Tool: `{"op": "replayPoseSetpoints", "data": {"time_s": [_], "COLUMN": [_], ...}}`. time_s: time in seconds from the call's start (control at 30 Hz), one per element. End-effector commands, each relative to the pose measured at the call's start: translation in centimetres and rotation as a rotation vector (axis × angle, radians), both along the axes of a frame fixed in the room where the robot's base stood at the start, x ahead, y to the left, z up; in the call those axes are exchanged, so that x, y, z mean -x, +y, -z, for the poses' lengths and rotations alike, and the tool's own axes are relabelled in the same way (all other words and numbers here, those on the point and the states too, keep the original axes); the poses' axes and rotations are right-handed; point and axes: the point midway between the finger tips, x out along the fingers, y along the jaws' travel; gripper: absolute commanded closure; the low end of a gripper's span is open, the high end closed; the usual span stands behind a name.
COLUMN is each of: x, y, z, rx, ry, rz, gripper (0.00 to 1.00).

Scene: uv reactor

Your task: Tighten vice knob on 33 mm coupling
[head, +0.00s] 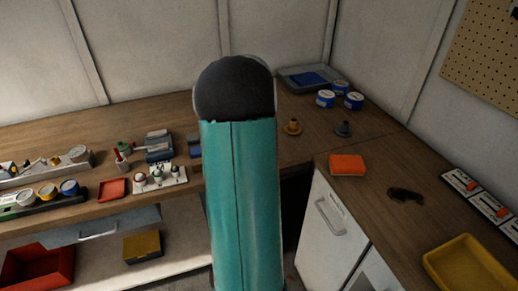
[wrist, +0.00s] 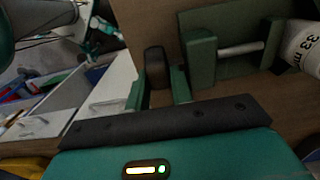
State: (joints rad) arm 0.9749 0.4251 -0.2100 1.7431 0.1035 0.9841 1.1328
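In the wrist view, a green vice (wrist: 201,58) stands at the upper middle, with a bare metal rod (wrist: 241,49) on its right. A white coupling (wrist: 304,46) marked "33 m", the rest cut off, is at the right edge. A dark vice knob (wrist: 155,68) is on the left of the vice. My gripper (wrist: 160,86) has its two green fingers either side of the knob, very close to it. I cannot tell whether both fingers touch it. The head view shows my teal arm, but neither the gripper nor the vice.
In the head view, an orange block (head: 347,165) and a yellow tray (head: 468,266) are on the right bench. Several blue-and-white tins stand at the back corner, near a grey tray (head: 284,84). A red tray (head: 112,188) and small parts crowd the left bench.

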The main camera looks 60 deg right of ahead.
Motion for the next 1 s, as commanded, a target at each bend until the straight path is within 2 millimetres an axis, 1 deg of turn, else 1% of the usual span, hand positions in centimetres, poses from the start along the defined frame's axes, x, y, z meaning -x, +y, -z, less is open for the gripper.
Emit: {"op": "replayPoseSetpoints", "data": {"time_s": [0.03,0.07,0.47,0.67,1.0], "x": [0.01,0.01,0.13,0.37,0.81], "y": [0.01,0.01,-0.15,-0.38,-0.86], "z": [-0.01,-0.02,0.02,0.11,0.57], "rx": [0.0,0.0,-0.039,-0.119,-0.332], "ry": [0.0,0.0,-0.039,-0.12,-0.335], "rz": [0.0,0.0,0.001,0.003,0.004], "gripper": [0.96,1.0,1.0,1.0,1.0]}}
